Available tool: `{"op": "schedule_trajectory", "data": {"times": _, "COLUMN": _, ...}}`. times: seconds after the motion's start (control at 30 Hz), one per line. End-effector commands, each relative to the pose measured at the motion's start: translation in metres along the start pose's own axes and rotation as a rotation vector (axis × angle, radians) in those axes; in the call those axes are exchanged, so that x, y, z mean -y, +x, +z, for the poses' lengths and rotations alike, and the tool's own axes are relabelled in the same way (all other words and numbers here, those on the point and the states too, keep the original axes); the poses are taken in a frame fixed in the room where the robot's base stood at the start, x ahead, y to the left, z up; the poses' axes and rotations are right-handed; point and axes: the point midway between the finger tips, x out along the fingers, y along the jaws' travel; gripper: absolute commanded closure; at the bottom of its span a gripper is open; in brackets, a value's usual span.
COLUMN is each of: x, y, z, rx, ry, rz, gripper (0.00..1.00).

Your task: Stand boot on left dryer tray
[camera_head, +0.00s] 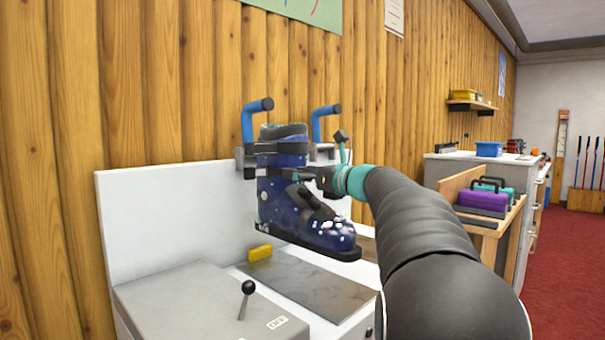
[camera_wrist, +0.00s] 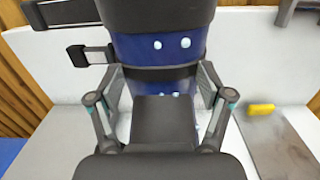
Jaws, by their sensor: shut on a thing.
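The boot (camera_head: 288,205) is dark blue with white spots, with a black sole and dark straps. It is upright in the head view, toe toward the lower right, and its sole looks raised above the bench. My gripper (camera_head: 318,178) is shut on the boot's shaft from the right. In the wrist view the fingers (camera_wrist: 162,85) lie on either side of the blue shaft (camera_wrist: 130,48). Behind the boot, two blue curved pipes (camera_head: 249,122) stand at a white back panel (camera_head: 165,200). I cannot tell which surface is the left dryer tray.
A grey plate (camera_head: 308,283) lies on the bench below the boot, with a yellow block (camera_head: 260,253) at its back edge. At the left front is a grey box (camera_head: 200,305) with a black-knobbed lever (camera_head: 246,298). A purple case (camera_head: 482,197) sits at right.

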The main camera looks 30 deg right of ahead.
Motion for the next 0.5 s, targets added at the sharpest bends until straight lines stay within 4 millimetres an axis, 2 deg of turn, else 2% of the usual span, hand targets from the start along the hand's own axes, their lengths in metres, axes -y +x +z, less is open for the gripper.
{"op": "schedule_trajectory", "data": {"times": 0.5, "x": 0.001, "y": -0.002, "z": -0.037, "rx": 0.005, "ry": -0.002, "rz": 0.000, "gripper": 0.91}}
